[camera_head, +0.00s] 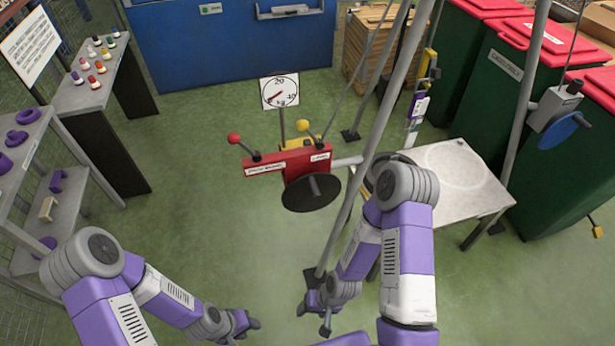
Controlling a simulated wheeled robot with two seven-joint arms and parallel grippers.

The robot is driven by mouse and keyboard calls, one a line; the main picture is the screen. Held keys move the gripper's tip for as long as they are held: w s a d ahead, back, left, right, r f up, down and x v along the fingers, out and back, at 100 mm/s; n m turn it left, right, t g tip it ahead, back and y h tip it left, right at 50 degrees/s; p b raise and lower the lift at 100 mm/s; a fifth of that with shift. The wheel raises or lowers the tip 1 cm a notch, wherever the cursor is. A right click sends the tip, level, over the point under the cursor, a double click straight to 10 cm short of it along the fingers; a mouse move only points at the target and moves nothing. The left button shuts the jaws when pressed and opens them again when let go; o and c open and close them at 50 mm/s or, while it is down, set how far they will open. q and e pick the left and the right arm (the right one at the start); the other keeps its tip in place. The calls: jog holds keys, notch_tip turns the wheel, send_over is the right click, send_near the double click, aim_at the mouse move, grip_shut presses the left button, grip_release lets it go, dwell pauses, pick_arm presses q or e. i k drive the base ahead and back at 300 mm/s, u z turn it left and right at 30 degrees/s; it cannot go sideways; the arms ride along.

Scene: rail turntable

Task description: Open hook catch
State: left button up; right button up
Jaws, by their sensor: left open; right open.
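I cannot pick out a hook catch for certain. A red lever unit (288,163) with small white labels stands in the middle, its lettering too small to read surely. A red-knobbed lever (235,139) rises at its left and a yellow-knobbed lever (303,128) near its right. A dark round disc (311,190) is below its front. My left gripper (248,326) is open and empty, low over the floor, well apart from the unit. My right gripper (316,316) is open, low near the foot of a grey pole, also apart from the unit.
A dial (280,93) stands behind the unit. Slanting grey poles (385,110) cross the middle right, near my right arm. A pale table (455,180), green bins (480,85) and a blue-wheeled winch (560,118) are at right. Shelves (85,90) stand left. Green floor is clear at centre left.

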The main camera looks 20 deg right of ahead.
aim_at(436, 73)
jog(key=z, duration=1.3)
